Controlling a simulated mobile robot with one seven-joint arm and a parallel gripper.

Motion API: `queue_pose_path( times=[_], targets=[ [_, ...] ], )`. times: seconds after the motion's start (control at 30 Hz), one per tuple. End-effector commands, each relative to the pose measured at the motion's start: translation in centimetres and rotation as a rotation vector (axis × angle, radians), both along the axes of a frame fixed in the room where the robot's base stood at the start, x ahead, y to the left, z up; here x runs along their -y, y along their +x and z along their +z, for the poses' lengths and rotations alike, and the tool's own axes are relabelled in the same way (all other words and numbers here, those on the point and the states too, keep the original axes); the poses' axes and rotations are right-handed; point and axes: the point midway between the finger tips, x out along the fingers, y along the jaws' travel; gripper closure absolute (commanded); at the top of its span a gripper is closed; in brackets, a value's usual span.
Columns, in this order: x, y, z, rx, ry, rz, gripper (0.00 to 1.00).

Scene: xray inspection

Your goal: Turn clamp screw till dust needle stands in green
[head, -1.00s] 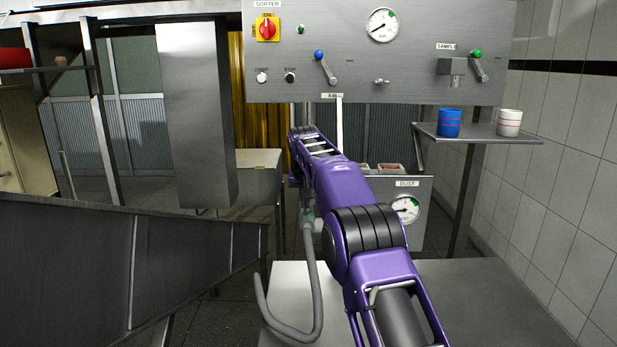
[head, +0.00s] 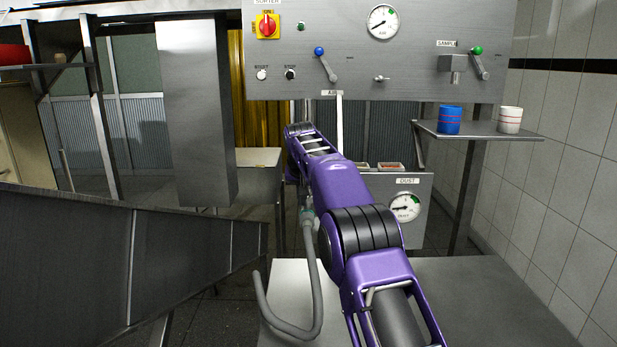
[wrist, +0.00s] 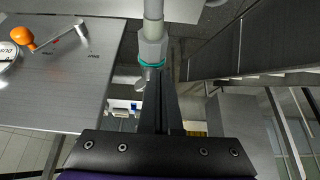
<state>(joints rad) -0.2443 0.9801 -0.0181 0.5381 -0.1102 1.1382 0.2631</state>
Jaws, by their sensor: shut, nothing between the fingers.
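The dust gauge (head: 405,207) is on a grey panel below the main board in the head view. Its needle points left, away from the small green band at the upper right. A grey hose (head: 316,290) with a fitting hangs beside my arm. In the wrist view the hose (wrist: 153,10) runs down to a grey clamp collar (wrist: 152,48) with a teal ring. A small silver part (wrist: 141,83), possibly the clamp screw, sits just below the ring, partly hidden. My gripper (wrist: 157,85) is shut and empty, its tips close to this part; contact cannot be told. My arm hides it in the head view.
An orange-knobbed lever (wrist: 22,36) stands on the panel at left in the wrist view. A metal table (head: 480,290) lies in front. A blue cup (head: 449,121) and a white cup (head: 509,120) stand on a right shelf. A metal chute (head: 180,265) fills the lower left.

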Motion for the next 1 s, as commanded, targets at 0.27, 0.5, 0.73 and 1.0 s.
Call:
queue_pose_path(
  times=[0.27,0.5,0.73,1.0],
  targets=[
    [-0.1,-0.2,0.0,0.000,0.000,0.000,1.00],
    [0.8,0.0,2.3,0.005,0.001,-0.002,1.00],
    [2.7,-0.4,6.1,0.003,0.000,-0.001,1.00],
    [3.2,-0.6,6.4,-0.003,0.000,0.000,1.00]
  ],
)
